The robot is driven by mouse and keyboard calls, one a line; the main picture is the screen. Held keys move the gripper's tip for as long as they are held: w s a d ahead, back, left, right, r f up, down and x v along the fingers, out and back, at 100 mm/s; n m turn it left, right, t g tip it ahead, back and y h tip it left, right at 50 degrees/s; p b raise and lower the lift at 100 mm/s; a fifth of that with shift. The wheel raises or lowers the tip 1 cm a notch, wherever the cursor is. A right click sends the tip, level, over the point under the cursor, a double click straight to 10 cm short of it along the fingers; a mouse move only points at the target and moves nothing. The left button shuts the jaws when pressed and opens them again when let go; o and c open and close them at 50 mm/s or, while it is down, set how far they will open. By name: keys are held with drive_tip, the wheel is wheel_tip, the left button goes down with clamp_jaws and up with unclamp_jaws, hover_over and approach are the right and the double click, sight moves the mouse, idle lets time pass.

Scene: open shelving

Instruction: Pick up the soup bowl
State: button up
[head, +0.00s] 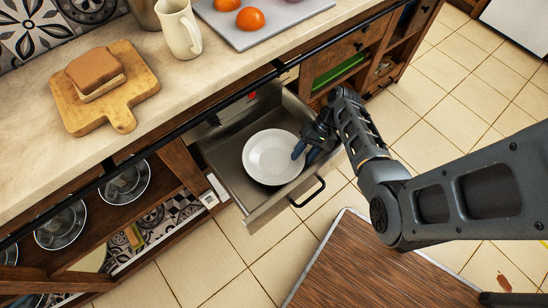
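The soup bowl is a white round dish (270,157) lying in an open grey drawer (228,165) below the counter. My gripper (305,152) reaches down into the drawer at the right rim of the bowl. Its dark blue fingertips overlap that rim in the picture. I cannot tell whether the fingers touch the bowl or are closed on it. The gripper and wrist hide the drawer's right part.
The drawer's front has a black handle (307,192). A black rail (210,116) runs along the counter edge above. On the counter (225,67) are a cutting board (122,119) with bread, a cream pitcher (179,28) and a tray (283,31) with orange-red fruit. Glass bowls stand on lower-left shelves.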

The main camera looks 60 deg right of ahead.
drive_tip(key=shift+x, duration=0.8)
clamp_jaws()
